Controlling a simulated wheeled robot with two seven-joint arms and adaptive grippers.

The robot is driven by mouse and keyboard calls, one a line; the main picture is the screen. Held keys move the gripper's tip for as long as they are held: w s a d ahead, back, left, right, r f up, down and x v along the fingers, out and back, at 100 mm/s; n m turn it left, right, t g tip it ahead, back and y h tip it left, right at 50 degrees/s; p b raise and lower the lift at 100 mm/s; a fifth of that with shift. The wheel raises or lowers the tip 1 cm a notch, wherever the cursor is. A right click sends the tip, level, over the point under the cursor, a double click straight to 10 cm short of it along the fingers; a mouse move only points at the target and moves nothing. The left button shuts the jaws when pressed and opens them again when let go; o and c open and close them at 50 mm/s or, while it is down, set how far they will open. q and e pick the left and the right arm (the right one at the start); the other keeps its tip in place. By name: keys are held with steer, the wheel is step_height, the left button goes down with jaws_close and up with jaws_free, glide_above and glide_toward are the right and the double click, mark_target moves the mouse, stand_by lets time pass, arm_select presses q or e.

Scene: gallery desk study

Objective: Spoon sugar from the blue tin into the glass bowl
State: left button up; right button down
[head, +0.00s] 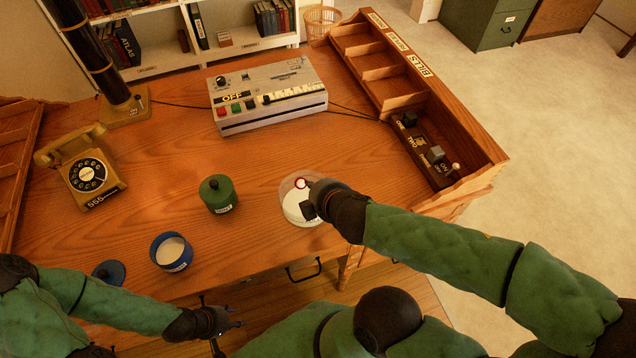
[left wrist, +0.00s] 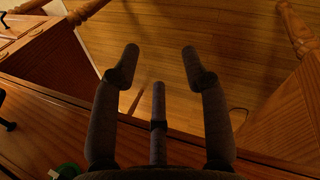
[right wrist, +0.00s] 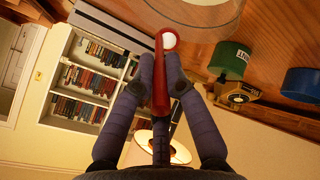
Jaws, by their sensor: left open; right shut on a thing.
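The blue tin (head: 172,264) stands open on the desk with white sugar inside; its blue side shows in the right wrist view (right wrist: 302,84). A blue lid (head: 108,273) lies left of it. The glass bowl (head: 287,187) holds something white; in the right wrist view its clear wall (right wrist: 232,28) is at the top. My right gripper (head: 312,199) is shut on a red spoon (right wrist: 160,80), whose white-filled end is at the glass bowl. Whether it touches the bowl is unclear. My left gripper (head: 232,320) is open and empty at the desk's front edge, also in its wrist view (left wrist: 158,62).
A green tin (head: 218,196) stands between the blue tin and the glass bowl. A yellow telephone (head: 92,170) is at the left, a grey machine (head: 266,95) at the back. A wooden pigeonhole unit (head: 480,160) edges the right side.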

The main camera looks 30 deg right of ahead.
steer(key=shift+s+d+r+p, duration=0.15)
steer(key=shift+r+p, duration=0.15)
steer(key=shift+r, duration=0.05)
steer(key=r+g+p, duration=0.1)
steer(key=p, duration=0.2)
steer(key=w+g+p, duration=0.1)
steer(key=p, duration=0.3)
steer(key=shift+w+r+g, duration=0.25)
steer(key=shift+r+g, duration=0.1)
steer(key=shift+g, duration=0.05)
steer(key=shift+w+g+y+p, duration=0.2)
steer(key=shift+g+y+p, duration=0.1)
steer(key=shift+p, duration=0.45)
steer(key=w+g+p, duration=0.1)
steer(key=p, duration=0.3)
steer(key=w+r+g+p, duration=0.1)
steer(key=p, duration=0.4)
steer(key=shift+g, duration=0.4)
arm_select(q)
step_height(320, 180, up, 20)
steer(key=shift+w+a+p, duration=0.15)
steer(key=shift+w+p, duration=0.05)
steer(key=shift+p, duration=0.25)
arm_select(e)
steer(key=shift+w+d+f, duration=0.1)
